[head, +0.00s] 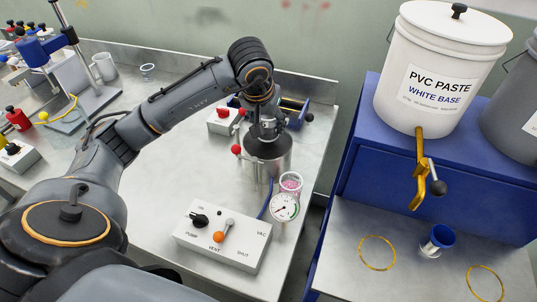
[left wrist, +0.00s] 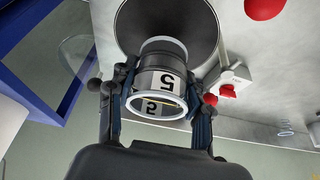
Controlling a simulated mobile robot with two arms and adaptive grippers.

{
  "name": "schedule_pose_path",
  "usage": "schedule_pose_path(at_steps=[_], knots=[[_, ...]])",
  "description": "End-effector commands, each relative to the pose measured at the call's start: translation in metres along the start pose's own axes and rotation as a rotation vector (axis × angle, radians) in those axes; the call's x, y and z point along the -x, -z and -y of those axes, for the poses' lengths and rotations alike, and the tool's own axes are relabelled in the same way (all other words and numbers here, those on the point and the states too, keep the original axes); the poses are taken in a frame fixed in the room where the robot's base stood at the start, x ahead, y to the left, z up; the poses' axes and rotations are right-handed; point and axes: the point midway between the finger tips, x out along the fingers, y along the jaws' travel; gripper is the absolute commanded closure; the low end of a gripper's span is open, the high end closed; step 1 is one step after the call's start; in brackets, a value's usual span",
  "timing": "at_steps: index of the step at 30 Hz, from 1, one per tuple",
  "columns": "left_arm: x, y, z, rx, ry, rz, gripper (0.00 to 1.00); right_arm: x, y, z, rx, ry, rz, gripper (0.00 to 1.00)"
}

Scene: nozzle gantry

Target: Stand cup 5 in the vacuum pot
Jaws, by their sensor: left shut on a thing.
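The dark round mouth of the vacuum pot (left wrist: 176,22) is just beyond the cup. In the head view the metal vacuum pot (head: 267,158) stands on the bench, with my left gripper (head: 266,124) directly over it. The cup is largely hidden there by the gripper. I cannot tell how far the cup reaches into the pot. My right gripper is not in view.
A control box (head: 222,236) with pump and vent levers stands before the pot. A pressure gauge (head: 285,207) and a clear cup with pink contents (head: 291,183) are close at the pot's right. A paste bucket (head: 440,70) stands right.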

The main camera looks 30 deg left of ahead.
Motion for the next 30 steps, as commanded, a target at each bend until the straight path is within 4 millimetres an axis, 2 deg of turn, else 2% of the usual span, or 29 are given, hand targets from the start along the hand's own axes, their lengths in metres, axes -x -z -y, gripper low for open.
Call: schedule_pose_path(at_steps=[3,9,12,17,24,30], knots=[[-0.015,-0.007,0.0,0.0,-0.002,-0.001,0.91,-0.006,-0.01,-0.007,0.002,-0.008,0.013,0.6],[-0.046,-0.021,0.0,0.001,-0.001,0.005,0.91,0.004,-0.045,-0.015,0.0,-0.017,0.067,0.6],[-0.06,-0.026,0.0,0.001,-0.001,0.001,0.91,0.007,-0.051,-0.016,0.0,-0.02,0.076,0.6],[-0.074,-0.031,0.0,0.001,-0.001,0.0,0.91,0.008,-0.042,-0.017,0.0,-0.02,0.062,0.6],[-0.104,-0.044,0.0,0.002,-0.001,0.001,0.91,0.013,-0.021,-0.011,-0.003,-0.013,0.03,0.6],[-0.107,-0.044,0.0,0.0,0.0,-0.004,0.91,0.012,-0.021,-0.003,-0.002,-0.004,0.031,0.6]])
